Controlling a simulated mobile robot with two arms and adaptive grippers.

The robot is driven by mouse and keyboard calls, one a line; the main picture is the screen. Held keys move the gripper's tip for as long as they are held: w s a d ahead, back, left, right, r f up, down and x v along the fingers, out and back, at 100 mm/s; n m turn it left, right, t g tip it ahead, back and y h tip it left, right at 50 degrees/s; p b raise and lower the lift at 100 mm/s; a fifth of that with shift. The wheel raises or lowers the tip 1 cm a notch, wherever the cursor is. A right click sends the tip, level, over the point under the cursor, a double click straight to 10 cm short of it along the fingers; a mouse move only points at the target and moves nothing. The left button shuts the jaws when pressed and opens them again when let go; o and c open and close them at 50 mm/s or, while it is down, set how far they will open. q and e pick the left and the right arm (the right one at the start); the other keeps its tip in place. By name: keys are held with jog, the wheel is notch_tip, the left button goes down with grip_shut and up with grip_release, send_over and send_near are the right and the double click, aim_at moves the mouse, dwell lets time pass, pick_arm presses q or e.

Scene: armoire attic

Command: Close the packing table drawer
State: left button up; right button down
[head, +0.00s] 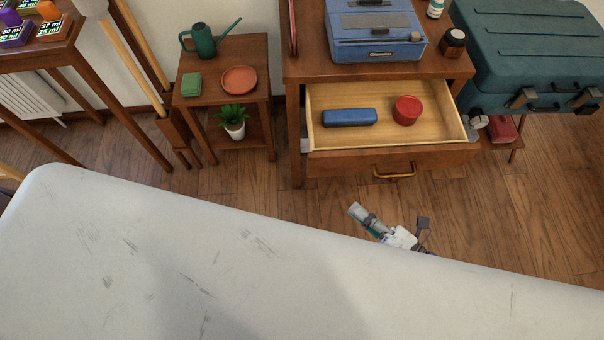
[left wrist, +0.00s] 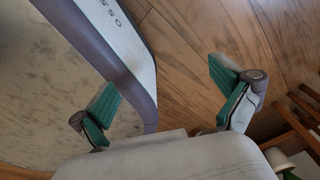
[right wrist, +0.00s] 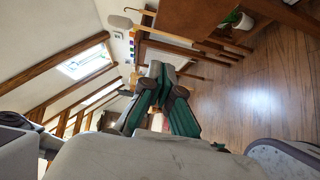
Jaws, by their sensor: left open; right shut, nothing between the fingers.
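The packing table (head: 450,67) is dark brown wood at the upper right of the head view. Its drawer (head: 340,162) is pulled out toward me, with its pale interior exposed. A blue case (head: 349,117) and a round red tin (head: 407,110) lie inside. A brass handle (head: 394,174) is on the drawer front. My right gripper (head: 362,216) is below and in front of the handle, apart from it; its fingers are together and empty in the right wrist view (right wrist: 160,85). My left gripper (left wrist: 163,82) is open and empty beside my own body, far from the drawer.
A teal suitcase (head: 530,45) is at right. A small side table (head: 250,58) with a watering can (head: 203,40) stands left. The wooden floor (head: 270,205) before the drawer is clear.

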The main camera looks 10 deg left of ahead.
jog(key=r, duration=0.1)
pick_arm(q)
jog(key=shift+w+d+f, duration=0.3)
jog(key=shift+w+d, duration=0.2)
jog(key=shift+d, duration=0.35)
pick_arm(e)
send_over(319, 169)
jog(key=s, duration=0.3)
jog(key=shift+w+d+n, duration=0.1)
jog(key=shift+d+n, duration=0.1)
jog(key=shift+n, duration=0.2)
